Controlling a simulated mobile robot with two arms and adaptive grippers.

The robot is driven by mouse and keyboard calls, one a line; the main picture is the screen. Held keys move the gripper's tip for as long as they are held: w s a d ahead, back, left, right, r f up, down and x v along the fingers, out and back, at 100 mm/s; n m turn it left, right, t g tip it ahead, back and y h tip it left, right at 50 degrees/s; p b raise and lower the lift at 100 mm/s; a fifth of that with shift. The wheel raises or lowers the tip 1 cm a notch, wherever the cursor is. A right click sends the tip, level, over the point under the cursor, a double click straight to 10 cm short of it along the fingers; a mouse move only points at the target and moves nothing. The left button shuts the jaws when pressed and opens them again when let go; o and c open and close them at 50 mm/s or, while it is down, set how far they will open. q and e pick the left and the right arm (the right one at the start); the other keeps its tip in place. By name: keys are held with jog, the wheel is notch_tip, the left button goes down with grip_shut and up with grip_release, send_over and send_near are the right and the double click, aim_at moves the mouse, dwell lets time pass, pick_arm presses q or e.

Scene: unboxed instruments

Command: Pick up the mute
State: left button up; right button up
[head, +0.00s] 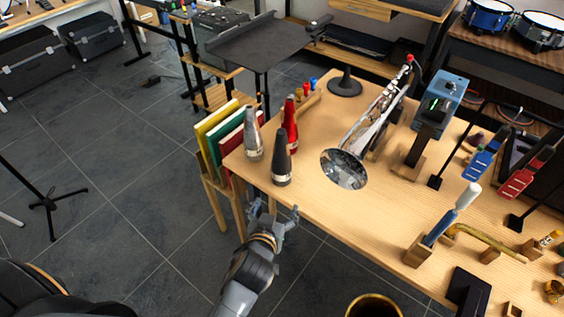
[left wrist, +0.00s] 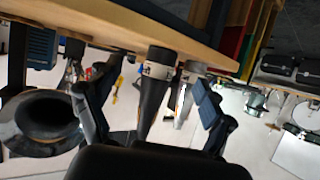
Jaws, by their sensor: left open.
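Three cone-shaped mutes stand upright near the table's left corner. The black mute (head: 282,160) is nearest the front edge, the silver-grey mute (head: 253,138) is to its left, and the red mute (head: 290,125) is behind. My left gripper (head: 274,211) is open and empty, just off the front edge and apart from the mutes. In the left wrist view, which is upside down, the black mute (left wrist: 154,88) appears between the open fingers of my left gripper (left wrist: 150,108). The silver-grey mute (left wrist: 184,100) is beside it. My right gripper is not in view.
A trumpet (head: 375,115) on a stand, its bell (head: 344,170) facing forward, is right of the mutes. Coloured boards (head: 222,138) in a wooden rack stand by the table's left end.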

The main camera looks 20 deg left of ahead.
aim_at(280, 180)
pick_arm(q)
jog(key=w, duration=0.2)
jog(key=w+a, duration=0.1)
jog(key=w, duration=0.5)
jog(key=shift+a+f, duration=0.35)
jog(key=shift+f, duration=0.05)
jog(key=shift+w+a+f, duration=0.1)
jog(key=shift+w, duration=0.3)
jog(key=p+x, duration=0.1)
jog(key=x, duration=0.3)
jog(key=shift+w+a, duration=0.1)
jog(key=shift+w, duration=0.3)
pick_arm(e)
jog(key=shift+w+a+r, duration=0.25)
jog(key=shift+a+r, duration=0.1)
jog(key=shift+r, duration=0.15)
pick_arm(q)
jog(key=shift+c, duration=0.3)
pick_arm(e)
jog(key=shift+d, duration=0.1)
pick_arm(q)
jog(key=c, duration=1.3)
jog(key=shift+o, duration=0.2)
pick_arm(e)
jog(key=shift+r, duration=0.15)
